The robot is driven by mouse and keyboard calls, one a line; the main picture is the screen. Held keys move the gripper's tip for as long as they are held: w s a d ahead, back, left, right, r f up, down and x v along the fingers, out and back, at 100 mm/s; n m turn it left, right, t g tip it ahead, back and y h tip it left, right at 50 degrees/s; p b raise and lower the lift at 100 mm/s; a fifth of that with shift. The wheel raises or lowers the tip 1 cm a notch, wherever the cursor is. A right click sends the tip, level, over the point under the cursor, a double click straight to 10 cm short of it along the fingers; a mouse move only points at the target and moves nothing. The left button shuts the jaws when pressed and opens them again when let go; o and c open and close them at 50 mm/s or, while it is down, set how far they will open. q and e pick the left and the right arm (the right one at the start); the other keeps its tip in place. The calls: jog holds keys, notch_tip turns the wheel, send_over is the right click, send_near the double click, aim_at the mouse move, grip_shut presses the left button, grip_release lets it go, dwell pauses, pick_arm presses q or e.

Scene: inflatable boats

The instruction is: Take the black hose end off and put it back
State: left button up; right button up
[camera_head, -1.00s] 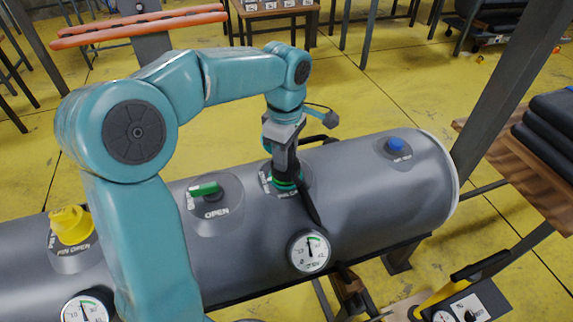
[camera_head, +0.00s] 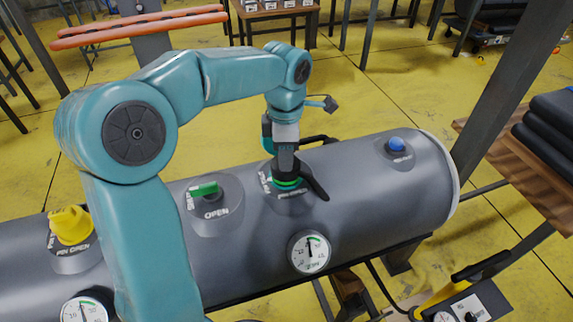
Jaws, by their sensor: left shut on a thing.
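The black hose end (camera_head: 312,186) sits at a green-ringed valve (camera_head: 286,186) on top of the grey inflatable tube (camera_head: 340,215). My left gripper (camera_head: 286,166) points straight down over the valve and is shut on the hose end. A black handle-like part of the hose end sticks out to the lower right. The fingertips are partly hidden, and I cannot tell whether the hose end is seated in the valve or just above it. My right gripper is not in view.
On the tube are a green valve (camera_head: 205,189) marked OPEN, a yellow cap (camera_head: 70,226), a blue cap (camera_head: 396,144) and a gauge (camera_head: 309,252). A yellow-handled pump (camera_head: 462,287) stands at the lower right. Shelves (camera_head: 525,165) with black folded items are at the right.

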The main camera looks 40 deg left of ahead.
pick_arm(q)
jog(key=n, duration=0.3)
jog(key=shift+n, duration=0.3)
jog(key=shift+r+p, duration=0.55)
jog(key=shift+r, duration=0.2)
dwell(0.5)
notch_tip(320, 180, up, 5)
jog(key=p, duration=0.4)
jog(key=shift+f, duration=0.3)
